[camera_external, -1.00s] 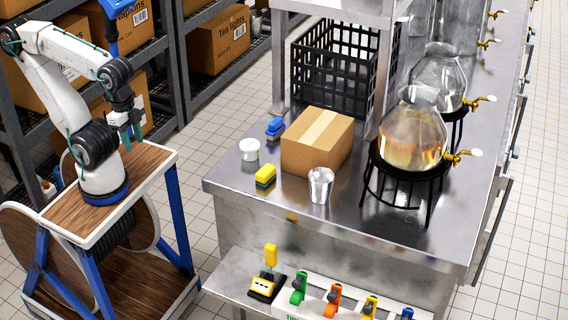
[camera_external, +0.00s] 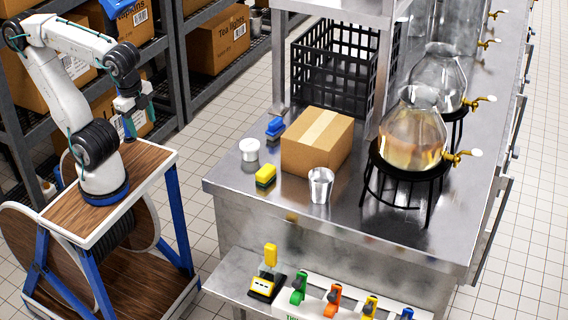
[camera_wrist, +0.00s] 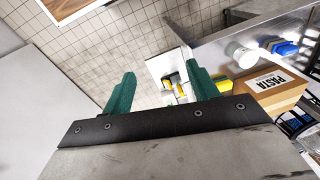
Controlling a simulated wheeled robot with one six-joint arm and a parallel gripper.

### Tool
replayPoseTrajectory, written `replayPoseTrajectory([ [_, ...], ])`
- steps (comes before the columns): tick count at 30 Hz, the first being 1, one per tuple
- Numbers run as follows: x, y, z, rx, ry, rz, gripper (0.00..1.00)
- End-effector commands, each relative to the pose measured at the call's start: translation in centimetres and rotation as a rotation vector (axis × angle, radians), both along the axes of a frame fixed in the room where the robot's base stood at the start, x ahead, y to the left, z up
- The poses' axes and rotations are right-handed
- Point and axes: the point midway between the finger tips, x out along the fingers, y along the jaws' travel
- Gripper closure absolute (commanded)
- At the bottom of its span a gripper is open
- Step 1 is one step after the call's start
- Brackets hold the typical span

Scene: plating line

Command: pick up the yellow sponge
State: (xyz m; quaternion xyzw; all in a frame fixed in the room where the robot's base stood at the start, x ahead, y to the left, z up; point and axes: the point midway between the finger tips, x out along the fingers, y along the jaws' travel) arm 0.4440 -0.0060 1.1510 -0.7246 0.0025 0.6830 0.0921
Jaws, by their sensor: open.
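The yellow sponge (camera_external: 265,174), with a dark layer underneath, lies on the steel counter near its left edge, in front of a white tub (camera_external: 249,149). My gripper (camera_external: 130,124) is in the air above my base, left of the counter and well apart from the sponge. In the wrist view my two green fingers (camera_wrist: 162,90) are spread wide with nothing between them. The sponge (camera_wrist: 224,83) shows there just right of the right finger, which partly hides it.
Behind the sponge are a blue brush-like object (camera_external: 275,127) and a cardboard box (camera_external: 317,141). A metal cup (camera_external: 320,185) stands to its right. Glass jars (camera_external: 412,135) on black stands are farther right. A lower shelf (camera_external: 228,278) holds colored tools. Floor separates my base from the counter.

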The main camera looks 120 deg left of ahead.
Motion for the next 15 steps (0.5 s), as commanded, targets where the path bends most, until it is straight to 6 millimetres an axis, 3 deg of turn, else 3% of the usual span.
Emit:
replayPoseTrajectory([
  [8,7.2,5.9,0.6,0.336,0.203,-0.36,0.41],
  [15,16.9,11.0,0.9,0.665,0.504,-0.791,0.41],
])
